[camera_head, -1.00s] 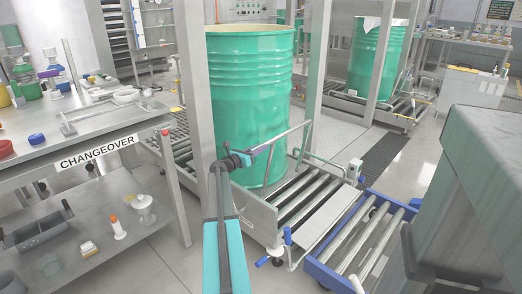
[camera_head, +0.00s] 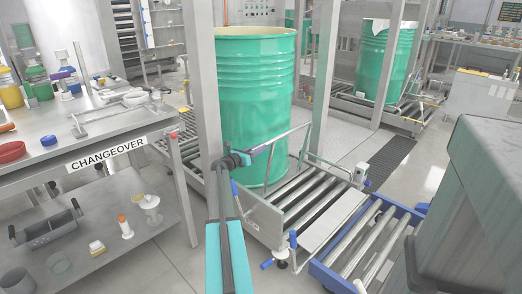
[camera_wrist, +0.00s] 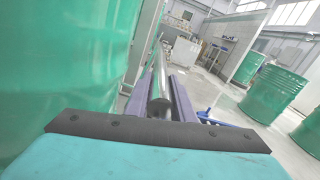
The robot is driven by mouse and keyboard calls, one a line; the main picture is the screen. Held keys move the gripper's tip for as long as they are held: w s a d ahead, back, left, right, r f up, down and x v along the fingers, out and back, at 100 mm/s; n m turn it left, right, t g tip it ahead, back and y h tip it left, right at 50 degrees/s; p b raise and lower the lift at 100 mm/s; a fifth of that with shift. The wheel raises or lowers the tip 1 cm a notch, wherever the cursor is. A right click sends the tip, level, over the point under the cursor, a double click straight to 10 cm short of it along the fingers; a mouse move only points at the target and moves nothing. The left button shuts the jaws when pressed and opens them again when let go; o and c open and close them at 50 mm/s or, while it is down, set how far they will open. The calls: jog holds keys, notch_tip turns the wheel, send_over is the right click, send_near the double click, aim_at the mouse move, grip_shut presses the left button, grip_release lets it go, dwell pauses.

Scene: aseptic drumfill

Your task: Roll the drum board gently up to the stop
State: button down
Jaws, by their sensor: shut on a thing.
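A large green ribbed drum (camera_head: 252,105) stands upright on a roller conveyor (camera_head: 305,195) in the head view. It also fills the left of the wrist view (camera_wrist: 60,70). A board under the drum cannot be made out clearly. A bent metal bar (camera_head: 290,137) rises on the near side, by the drum's lower right. My gripper (camera_head: 262,151) is at the left end of this bar, close to the drum's front. In the wrist view the fingers (camera_wrist: 172,98) are shut on the metal bar (camera_wrist: 161,75). I cannot tell which part is the stop.
A grey post (camera_head: 203,90) stands left of the drum, and another (camera_head: 322,80) to its right. The CHANGEOVER bench (camera_head: 70,165) is at left. A blue-framed roller section (camera_head: 370,240) adjoins the conveyor at front right. A second green drum (camera_head: 386,62) stands behind.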

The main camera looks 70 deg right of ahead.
jog(key=shift+w+f, duration=0.1)
jog(key=shift+w, duration=0.7)
jog(key=shift+w+d, duration=0.1)
jog(key=c, duration=1.5)
grip_release()
jog(key=shift+c, duration=0.2)
jog(key=shift+d, duration=0.1)
jog(key=shift+s+r+p, duration=0.2)
jog(key=shift+r+p, duration=0.1)
jog(key=r+p, duration=0.1)
jog(key=r, duration=0.2)
jog(key=shift+a, duration=0.2)
